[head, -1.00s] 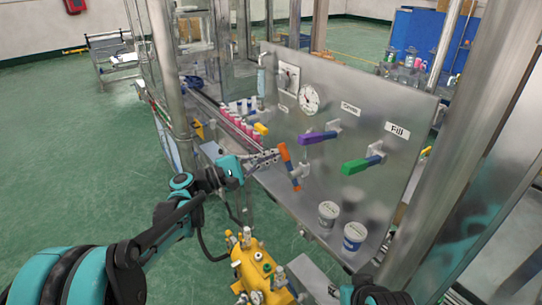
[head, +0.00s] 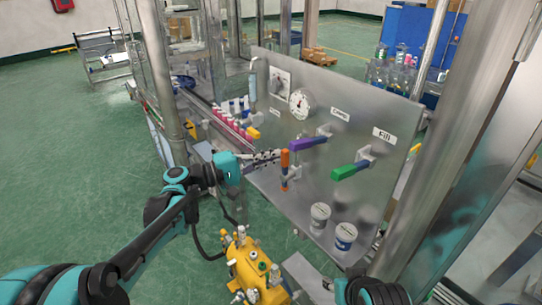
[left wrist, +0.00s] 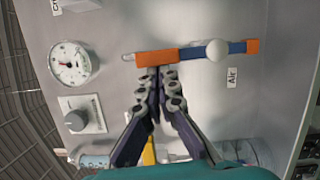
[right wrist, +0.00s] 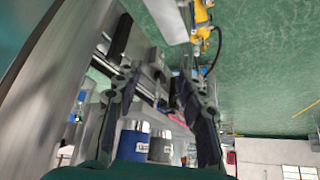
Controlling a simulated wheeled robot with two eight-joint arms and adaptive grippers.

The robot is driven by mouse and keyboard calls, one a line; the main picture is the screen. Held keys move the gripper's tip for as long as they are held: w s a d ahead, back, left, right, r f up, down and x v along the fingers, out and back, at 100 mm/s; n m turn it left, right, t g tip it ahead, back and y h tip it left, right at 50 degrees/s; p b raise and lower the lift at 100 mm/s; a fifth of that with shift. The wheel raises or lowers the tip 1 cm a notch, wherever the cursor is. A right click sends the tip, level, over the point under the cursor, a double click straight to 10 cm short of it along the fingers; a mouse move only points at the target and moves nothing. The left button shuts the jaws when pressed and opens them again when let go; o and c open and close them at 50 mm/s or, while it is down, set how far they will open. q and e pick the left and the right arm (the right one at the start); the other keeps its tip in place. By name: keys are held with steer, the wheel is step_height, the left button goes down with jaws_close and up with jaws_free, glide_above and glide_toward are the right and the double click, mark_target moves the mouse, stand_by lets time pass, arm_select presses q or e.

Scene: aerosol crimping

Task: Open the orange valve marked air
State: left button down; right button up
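The orange valve (head: 285,158) is on the steel panel, left of the purple valve. Its handle stands about upright in the head view. In the left wrist view its orange grip (left wrist: 157,57) and blue middle lie across the top, beside the "Air" label (left wrist: 232,77). My left gripper (head: 276,157) is at the handle from the left. In the left wrist view its fingertips (left wrist: 157,76) are close together, at the edge of the orange grip; the grip is not between them. My right gripper (right wrist: 155,80) has its fingers apart with nothing between them.
A purple valve (head: 308,143) and a green valve (head: 348,171) are to the right on the panel (head: 350,110). A gauge (head: 301,103) is above. Two tubs (head: 320,216) stand below. A yellow machine (head: 255,270) is in front. Pink-capped cans (head: 230,127) line the conveyor at left.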

stand_by(0.5)
arm_select(q)
steer(key=v, duration=1.2)
steer(key=shift+f, duration=0.15)
steer(key=s+d+f+m+g+y+b, duration=0.1)
steer(key=s+f+y+b, duration=0.35)
steer(key=f, duration=0.35)
steer(key=s+d+f+y+b, duration=0.25)
steer(key=s+f, duration=0.25)
steer(key=f, duration=0.4)
steer(key=s+a+f+m+y+b, duration=0.2)
steer(key=s+a+f+y+b, duration=0.1)
steer(key=s+a+f+y, duration=0.2)
steer(key=s+a+f+m+t+y+b, duration=0.1)
steer(key=s+a+f+y+b, duration=0.3)
steer(key=f, duration=0.6)
steer(key=s+a+m, duration=0.1)
steer(key=s+a, duration=0.1)
steer(key=a, duration=0.1)
steer(key=shift+a+f+m+y, duration=0.3)
steer(key=shift+y, duration=0.1)
